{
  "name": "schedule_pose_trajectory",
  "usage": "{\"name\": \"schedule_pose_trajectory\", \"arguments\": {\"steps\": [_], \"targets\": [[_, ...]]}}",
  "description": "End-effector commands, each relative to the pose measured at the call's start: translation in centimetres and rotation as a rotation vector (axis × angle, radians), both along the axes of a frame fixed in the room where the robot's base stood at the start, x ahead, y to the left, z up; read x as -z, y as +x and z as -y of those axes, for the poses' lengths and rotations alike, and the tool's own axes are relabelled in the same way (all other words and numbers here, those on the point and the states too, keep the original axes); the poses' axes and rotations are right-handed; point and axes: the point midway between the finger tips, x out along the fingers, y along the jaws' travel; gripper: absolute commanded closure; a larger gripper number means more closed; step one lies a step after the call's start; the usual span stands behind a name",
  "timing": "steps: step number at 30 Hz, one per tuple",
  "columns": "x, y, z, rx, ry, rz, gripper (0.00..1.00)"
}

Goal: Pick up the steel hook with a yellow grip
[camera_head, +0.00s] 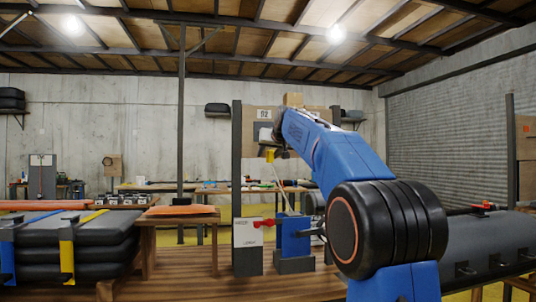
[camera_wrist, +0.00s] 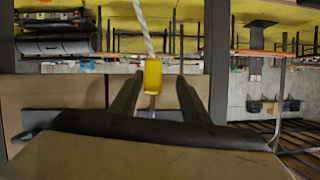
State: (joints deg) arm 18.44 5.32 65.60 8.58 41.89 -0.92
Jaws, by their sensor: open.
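The yellow grip (camera_wrist: 153,76) shows between the two dark fingers of my gripper (camera_wrist: 156,88) in the wrist view, with a gap on each side. A thin metal-coloured part shows just below it in that picture; the hook's full shape is hidden or too small to tell. A whitish rope (camera_wrist: 144,24) runs from the grip's other end. In the head view the yellow grip (camera_head: 270,155) is at the end of my blue arm, in front of the post and boards, and the rope (camera_head: 281,188) hangs below it. My gripper is open, and I cannot tell whether a finger touches the grip.
A brown board (camera_wrist: 140,158) fills the near part of the wrist view, close to my fingers. A dark post (camera_head: 237,185) stands left of the grip. A blue clamp-like stand (camera_head: 293,238) is below. Stacked dark boats (camera_head: 90,243) lie at the left.

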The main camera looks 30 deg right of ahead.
Motion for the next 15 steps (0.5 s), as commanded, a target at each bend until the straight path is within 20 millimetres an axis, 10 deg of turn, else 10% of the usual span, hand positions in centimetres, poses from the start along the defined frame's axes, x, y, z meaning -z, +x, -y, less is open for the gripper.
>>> {"name": "schedule_pose_trajectory", "arguments": {"steps": [8,13,15], "targets": [[0.09,0.39,0.06,0.0,0.0,0.001,0.6],[0.1,0.39,0.06,0.0,0.0,0.001,1.0],[0.1,0.38,0.06,0.0,0.0,0.001,1.0]]}}
